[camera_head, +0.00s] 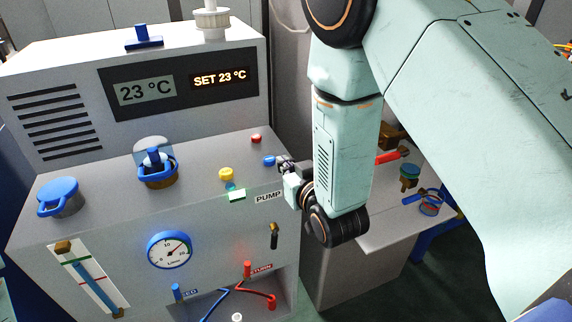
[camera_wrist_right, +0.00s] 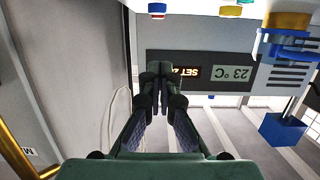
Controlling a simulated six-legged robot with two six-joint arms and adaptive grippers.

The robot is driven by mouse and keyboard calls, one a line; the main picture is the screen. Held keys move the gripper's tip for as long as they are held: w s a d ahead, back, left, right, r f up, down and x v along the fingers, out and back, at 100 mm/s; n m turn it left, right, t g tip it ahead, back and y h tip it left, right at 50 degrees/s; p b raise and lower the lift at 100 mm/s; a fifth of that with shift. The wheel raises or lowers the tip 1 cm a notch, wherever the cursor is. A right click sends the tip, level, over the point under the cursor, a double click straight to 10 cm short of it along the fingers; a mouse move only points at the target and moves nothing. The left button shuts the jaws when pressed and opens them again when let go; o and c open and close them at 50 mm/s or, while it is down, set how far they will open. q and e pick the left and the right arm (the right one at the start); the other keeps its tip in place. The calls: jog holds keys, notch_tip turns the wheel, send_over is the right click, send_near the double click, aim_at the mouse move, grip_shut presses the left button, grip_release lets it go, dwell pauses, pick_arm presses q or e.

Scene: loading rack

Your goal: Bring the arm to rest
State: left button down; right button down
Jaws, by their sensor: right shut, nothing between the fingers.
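My right arm (camera_head: 345,150) comes in from the right and hangs in front of the grey chiller unit's right side. My right gripper (camera_head: 284,166) is small and partly hidden by the wrist, close to the PUMP label and a blue-tipped part. In the right wrist view its fingers (camera_wrist_right: 161,76) are shut together with nothing between them. The unit's display (camera_wrist_right: 205,73) appears upside down behind them. My left gripper is not in view.
The grey unit (camera_head: 100,225) fills the left, with a gauge (camera_head: 170,250), blue-handled caps (camera_head: 60,197), a yellow button (camera_head: 226,174) and red and blue hoses (camera_head: 255,291). A side shelf (camera_head: 375,235) with small fittings (camera_head: 409,176) stands behind my arm.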

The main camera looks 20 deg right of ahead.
jog(key=s+d+f+g+b, duration=0.25)
jog(key=s+f+g, duration=0.55)
jog(key=s+f, duration=0.8)
jog(key=s+f+g+b, duration=0.2)
jog(key=s+f+g, duration=0.1)
jog(key=s+f, duration=0.5)
jog(key=s+f+g+b, duration=0.3)
jog(key=s+f, duration=0.5)
jog(key=s, duration=0.5)
jog(key=shift+s+d+m+g+h+b, duration=0.3)
jog(key=shift+s+d+m+g, duration=0.1)
jog(key=shift+g, duration=0.3)
jog(key=shift+f, duration=0.1)
jog(key=shift+w, duration=0.1)
